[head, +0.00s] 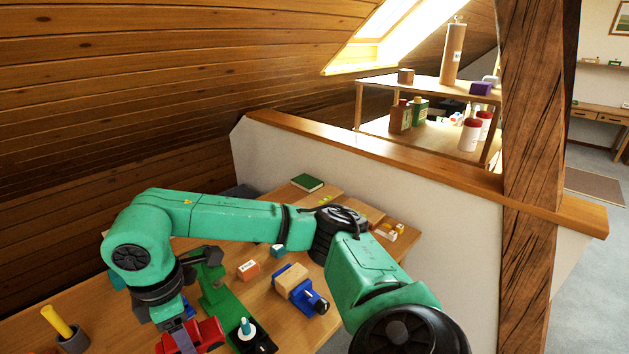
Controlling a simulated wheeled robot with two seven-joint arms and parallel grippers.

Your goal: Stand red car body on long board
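The red car body (209,333) is at the lower left, at the end of my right arm. My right gripper (184,338) has one finger across the body's near side. The other finger is hidden, but the gripper looks shut on the body. I cannot tell how far the body is above the workbench. Pale flat wood (325,197) shows at the back of the bench, partly behind my arm; I cannot tell whether it is the long board. My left gripper is not in view.
The bench (110,293) holds a green stand (215,290), an orange-and-white block (248,270), a blue-and-wood tool (297,288), a green book (307,182) and a grey cup with a yellow handle (72,341). A low wall (400,190) and timber post (540,180) stand beyond.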

